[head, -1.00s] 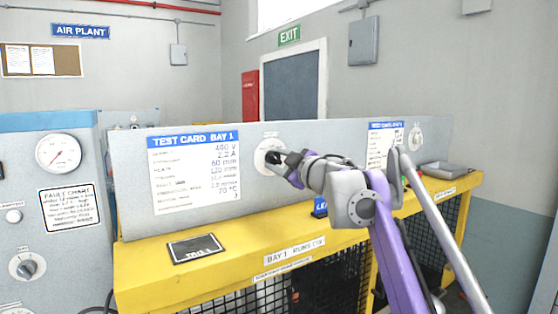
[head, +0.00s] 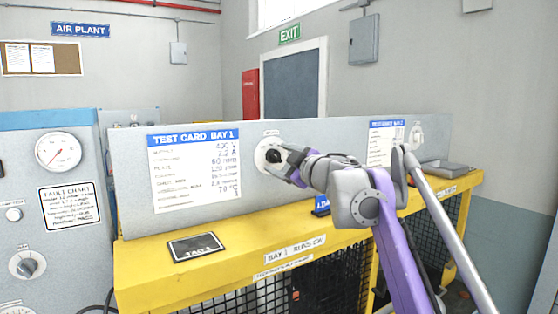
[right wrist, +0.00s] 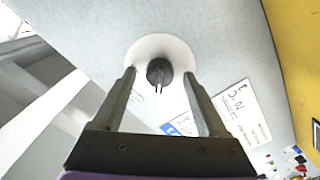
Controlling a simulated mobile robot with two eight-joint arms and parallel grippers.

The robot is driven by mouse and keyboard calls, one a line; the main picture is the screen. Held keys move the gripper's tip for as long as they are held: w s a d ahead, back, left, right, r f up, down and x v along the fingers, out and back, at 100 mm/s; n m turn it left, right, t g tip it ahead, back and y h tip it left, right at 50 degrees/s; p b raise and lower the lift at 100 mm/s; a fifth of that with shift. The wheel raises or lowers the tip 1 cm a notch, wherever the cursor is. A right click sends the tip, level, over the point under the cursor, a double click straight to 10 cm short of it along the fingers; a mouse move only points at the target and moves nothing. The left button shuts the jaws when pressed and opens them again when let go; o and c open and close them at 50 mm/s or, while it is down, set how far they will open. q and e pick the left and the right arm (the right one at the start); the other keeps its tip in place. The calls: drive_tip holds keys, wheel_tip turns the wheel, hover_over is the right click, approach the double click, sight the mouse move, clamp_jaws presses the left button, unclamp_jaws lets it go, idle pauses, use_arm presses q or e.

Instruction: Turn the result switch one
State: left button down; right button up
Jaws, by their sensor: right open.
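The result switch is a black knob (head: 273,156) on a round white plate (head: 264,148), on the grey panel right of the Bay 1 test card. My right gripper (head: 286,158) is just to the right of the knob in the head view, its fingers apart. In the right wrist view the knob (right wrist: 159,70) sits centred between the two open fingertips of the gripper (right wrist: 159,74), which look clear of it on both sides. The knob's pale pointer mark faces down in that view. My left gripper is not in view.
A second dial (head: 416,138) is on the panel farther right, beside the Bay 2 card (head: 380,146). The yellow bench (head: 240,240) bears a dark tag plate (head: 196,247). A grey cabinet with a gauge (head: 58,152) and knob stands at left.

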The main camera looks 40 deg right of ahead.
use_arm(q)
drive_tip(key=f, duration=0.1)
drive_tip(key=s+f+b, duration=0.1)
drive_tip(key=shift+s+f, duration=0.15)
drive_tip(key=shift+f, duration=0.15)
use_arm(e)
drive_tip(key=s+a, duration=0.1)
drive_tip(key=s, duration=0.9)
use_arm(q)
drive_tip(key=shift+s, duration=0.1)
use_arm(e)
drive_tip(key=shift+f, duration=0.1)
